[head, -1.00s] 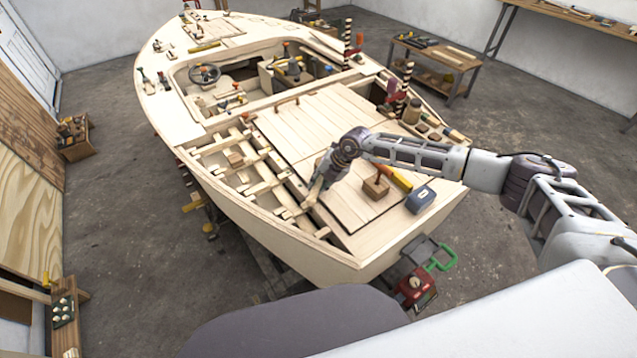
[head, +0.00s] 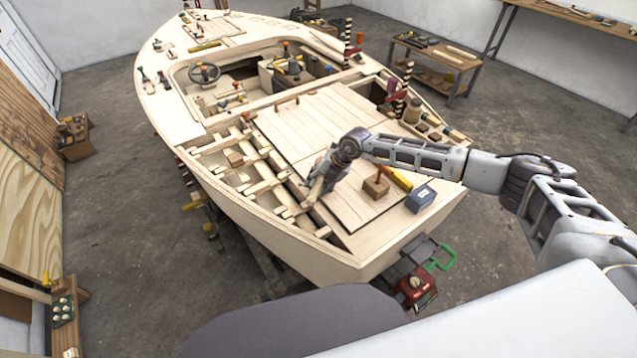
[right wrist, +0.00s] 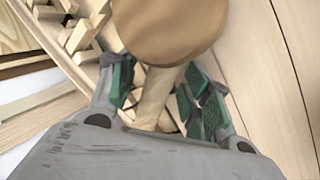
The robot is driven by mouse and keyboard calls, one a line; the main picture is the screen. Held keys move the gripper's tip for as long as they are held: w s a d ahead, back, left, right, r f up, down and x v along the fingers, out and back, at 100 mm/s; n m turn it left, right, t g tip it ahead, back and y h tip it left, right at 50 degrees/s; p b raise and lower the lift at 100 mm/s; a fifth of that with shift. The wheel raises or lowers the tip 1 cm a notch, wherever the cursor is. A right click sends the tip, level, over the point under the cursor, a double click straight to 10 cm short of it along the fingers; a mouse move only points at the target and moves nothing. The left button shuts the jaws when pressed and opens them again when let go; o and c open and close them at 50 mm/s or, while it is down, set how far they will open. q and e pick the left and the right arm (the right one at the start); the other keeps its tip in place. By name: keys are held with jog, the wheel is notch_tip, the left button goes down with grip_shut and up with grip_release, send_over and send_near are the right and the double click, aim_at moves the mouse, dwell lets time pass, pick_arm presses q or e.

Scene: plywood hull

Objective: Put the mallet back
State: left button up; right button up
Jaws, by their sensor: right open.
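The mallet shows in the right wrist view with a round brown head (right wrist: 168,30) close to the camera and a pale wooden handle (right wrist: 153,100). My right gripper (right wrist: 160,95) is open, with its green pads on either side of the handle. A gap shows left of the handle; I cannot tell whether the right pad touches it. In the head view my right gripper (head: 322,180) is low over the boat's stern, at the left edge of the plank deck (head: 315,130). The mallet is small and partly hidden there. My left gripper is not in view.
The plank deck beyond is mostly clear.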

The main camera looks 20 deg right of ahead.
jog(key=v, duration=1.2)
dwell(1.1)
